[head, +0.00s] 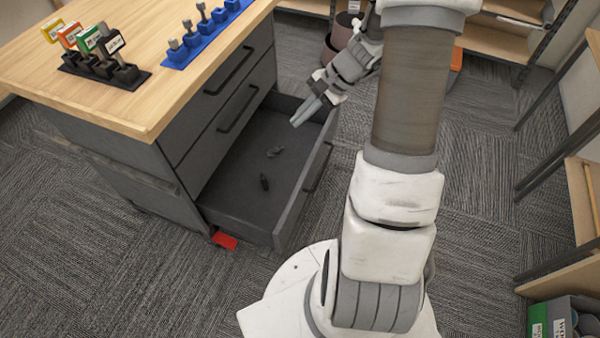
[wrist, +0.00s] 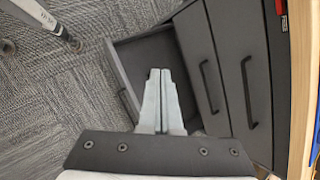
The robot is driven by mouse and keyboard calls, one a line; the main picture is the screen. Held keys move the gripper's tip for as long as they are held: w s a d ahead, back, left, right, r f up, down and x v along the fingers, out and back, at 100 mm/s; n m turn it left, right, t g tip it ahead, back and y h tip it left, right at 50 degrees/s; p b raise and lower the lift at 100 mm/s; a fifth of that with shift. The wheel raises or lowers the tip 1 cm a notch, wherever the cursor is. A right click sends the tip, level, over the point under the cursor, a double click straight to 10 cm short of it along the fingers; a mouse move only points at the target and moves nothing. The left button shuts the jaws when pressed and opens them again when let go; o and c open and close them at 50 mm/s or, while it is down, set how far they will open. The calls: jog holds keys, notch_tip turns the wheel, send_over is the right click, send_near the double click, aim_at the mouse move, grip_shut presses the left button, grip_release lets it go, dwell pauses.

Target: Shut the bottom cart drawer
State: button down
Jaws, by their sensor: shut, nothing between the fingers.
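The bottom cart drawer (head: 235,185) is pulled well out of the dark grey cart, with two small dark items lying on its floor. Its front panel (head: 306,185) faces right and carries a dark handle. My gripper (head: 305,112) is shut and empty, and appears over the open drawer near its far end in the head view. In the wrist view the shut fingers (wrist: 158,85) point toward the open drawer (wrist: 140,50), whose front is on the left. Whether the fingers touch the drawer cannot be told.
The two drawers above (head: 222,105) are shut, under a wooden top (head: 130,50) with a black rack and a blue rack. A red piece (head: 224,240) lies on the carpet below the open drawer. Shelves stand at the right, a bin (head: 342,38) behind my arm.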

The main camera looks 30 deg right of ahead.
jog(key=s+d+f+m+t+b, duration=0.15)
jog(key=d+f+m, duration=0.25)
jog(key=f, duration=0.6)
jog(key=d+f+m+t+b, duration=0.1)
jog(key=d+f+m+b, duration=0.2)
jog(key=f, duration=0.6)
jog(key=m+t+b, duration=0.2)
jog(key=m+b, duration=0.1)
jog(key=m, duration=0.4)
send_near(300, 191)
notch_tip(300, 191, down, 3)
jog(key=shift+w+a+f+b, duration=0.2)
jog(key=shift+w+a+b, duration=0.1)
jog(key=shift+w+a, duration=1.3)
jog(key=shift+w+a, duration=0.1)
